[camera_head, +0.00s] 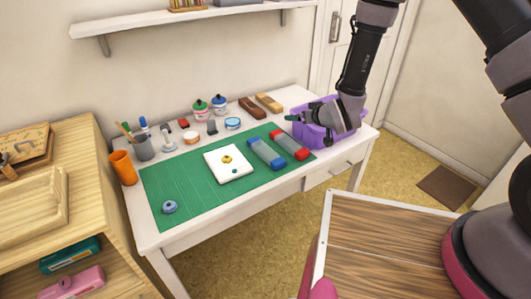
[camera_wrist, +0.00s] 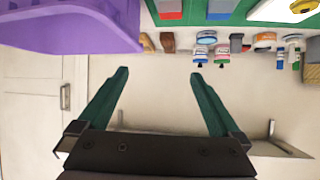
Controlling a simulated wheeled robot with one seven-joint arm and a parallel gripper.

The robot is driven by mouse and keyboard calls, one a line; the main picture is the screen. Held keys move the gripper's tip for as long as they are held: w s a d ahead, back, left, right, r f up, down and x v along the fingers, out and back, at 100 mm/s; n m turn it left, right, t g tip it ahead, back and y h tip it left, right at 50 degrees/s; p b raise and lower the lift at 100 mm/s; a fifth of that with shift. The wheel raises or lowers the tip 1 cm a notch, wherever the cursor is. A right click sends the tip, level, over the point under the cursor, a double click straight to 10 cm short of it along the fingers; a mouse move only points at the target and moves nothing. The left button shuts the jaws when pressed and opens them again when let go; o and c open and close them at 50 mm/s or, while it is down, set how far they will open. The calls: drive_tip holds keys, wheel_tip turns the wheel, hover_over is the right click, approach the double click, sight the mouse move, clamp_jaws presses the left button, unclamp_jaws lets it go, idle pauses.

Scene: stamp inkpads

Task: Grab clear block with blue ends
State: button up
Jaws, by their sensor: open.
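The clear block with blue ends (camera_head: 266,154) lies on the green cutting mat (camera_head: 190,182), right of the white sheet. A similar block with red ends (camera_head: 289,145) lies just to its right. In the wrist view, a blue end (camera_wrist: 221,8) and a red end (camera_wrist: 170,10) show at the top edge. My gripper (camera_head: 292,118) is at the right of the table, above and behind the two blocks, beside the purple bin. In the wrist view its green fingers (camera_wrist: 158,72) are spread apart with nothing between them.
The purple bin (camera_head: 327,140) stands at the table's right end, close to my gripper. Jars, brown blocks (camera_head: 252,107) and small items line the back. An orange cup (camera_head: 123,168) stands at the left. A wall shelf (camera_head: 190,18) hangs above. The mat's left side is mostly clear.

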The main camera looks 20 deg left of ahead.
sight(265, 149)
drive_tip(key=s+a+f, duration=0.1)
drive_tip(key=s+f, duration=0.1)
drive_tip(key=f, duration=0.1)
drive_tip(key=s+a+f+n+y, duration=0.1)
drive_tip(key=s+f, duration=0.2)
drive_tip(key=f, duration=0.1)
drive_tip(key=s+a+f+n+g+y, duration=0.1)
drive_tip(key=s+a+f, duration=0.1)
drive_tip(key=s+f, duration=0.1)
drive_tip(key=shift+s+a+f, duration=0.1)
drive_tip(key=shift+s+f, duration=0.1)
drive_tip(key=shift+n, duration=0.3)
drive_tip(key=x, duration=0.5)
drive_tip(key=shift+s+a+f, duration=0.15)
drive_tip(key=shift+s+f, duration=0.15)
drive_tip(key=shift+s, duration=0.05)
drive_tip(key=x, duration=0.5)
drive_tip(key=shift+w+a+f, duration=0.1)
drive_tip(key=shift+w+a, duration=0.1)
drive_tip(key=shift+a, duration=0.1)
clamp_jaws()
drive_tip(key=shift+r, duration=0.2)
